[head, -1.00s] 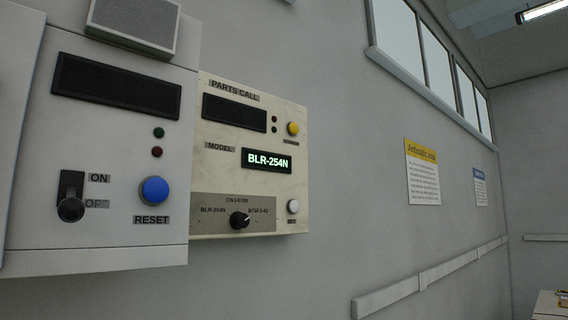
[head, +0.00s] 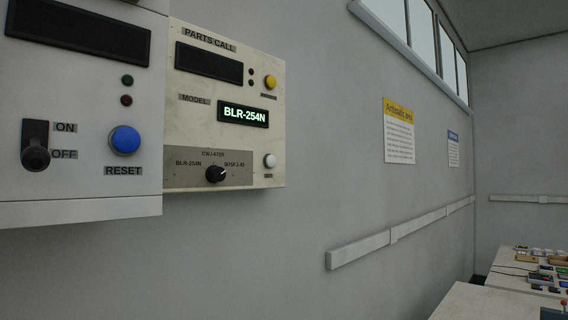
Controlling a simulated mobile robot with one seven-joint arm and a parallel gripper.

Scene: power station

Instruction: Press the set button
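The cream parts call panel (head: 222,78) is on the wall at the left in the head view. Its model display (head: 243,115) reads BLR-254N in green. A white button (head: 269,161) sits at its lower right, with a small label (head: 268,176) under it that is too small to read. A yellow button (head: 270,82) is at its upper right, also with an unreadable label. A black rotary knob (head: 216,174) is at the bottom among model names. My gripper is not in view.
A white box (head: 80,110) with a blue RESET button (head: 125,140) and a black ON/OFF lever (head: 36,154) stands left of the panel. A wall rail (head: 400,234) runs to the right. Tables (head: 500,302) with small parts are at the lower right.

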